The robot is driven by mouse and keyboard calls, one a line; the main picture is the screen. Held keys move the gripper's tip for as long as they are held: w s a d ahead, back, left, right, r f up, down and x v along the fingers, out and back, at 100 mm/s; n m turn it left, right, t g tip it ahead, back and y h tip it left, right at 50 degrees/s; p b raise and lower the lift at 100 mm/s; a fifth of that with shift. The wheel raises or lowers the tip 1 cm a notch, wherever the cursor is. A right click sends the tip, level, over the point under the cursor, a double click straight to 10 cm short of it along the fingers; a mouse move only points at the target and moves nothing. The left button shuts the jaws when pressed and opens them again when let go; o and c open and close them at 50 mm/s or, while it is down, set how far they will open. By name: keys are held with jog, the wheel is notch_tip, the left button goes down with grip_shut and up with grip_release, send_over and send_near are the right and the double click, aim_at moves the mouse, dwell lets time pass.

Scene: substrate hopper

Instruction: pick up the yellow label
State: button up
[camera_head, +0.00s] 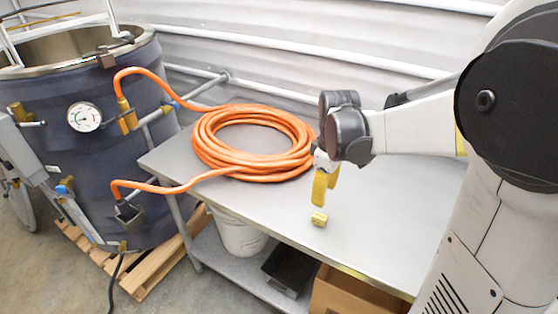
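A small yellow block-like piece, which I take to be the yellow label (319,219), lies on the metal table near its front edge. My gripper (326,196) points down just above and slightly behind it in the picture. Its two yellow fingers are apart, with a narrow gap between them, and nothing shows held there. The fingertips look clear of the label, though the exact height is hard to judge.
A coiled orange hose (212,150) lies on the table (375,220), left of my gripper, and runs to a dark tank (75,150) with a gauge. A white bucket (240,236), black tray (289,269) and cardboard box (345,295) sit below. The tabletop's right side is clear.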

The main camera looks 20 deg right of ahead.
aim_at(320, 216)
jog(key=shift+w+d+f+n, duration=0.2)
jog(key=shift+d+f+n, duration=0.1)
jog(key=shift+d+f, duration=0.35)
notch_tip(320, 216, down, 5)
jog(key=shift+a+f+b, duration=0.15)
jog(key=shift+f+b, duration=0.05)
jog(key=shift+b, duration=0.85)
jog(key=f+b, duration=0.1)
jog(key=f, duration=0.2)
jog(key=f+b, duration=0.1)
jog(key=f, duration=0.1)
jog(key=shift+w+a+b, duration=0.1)
jog(key=shift+a+b, duration=0.25)
jog(key=c, duration=0.8)
jog(key=shift+c, duration=0.2)
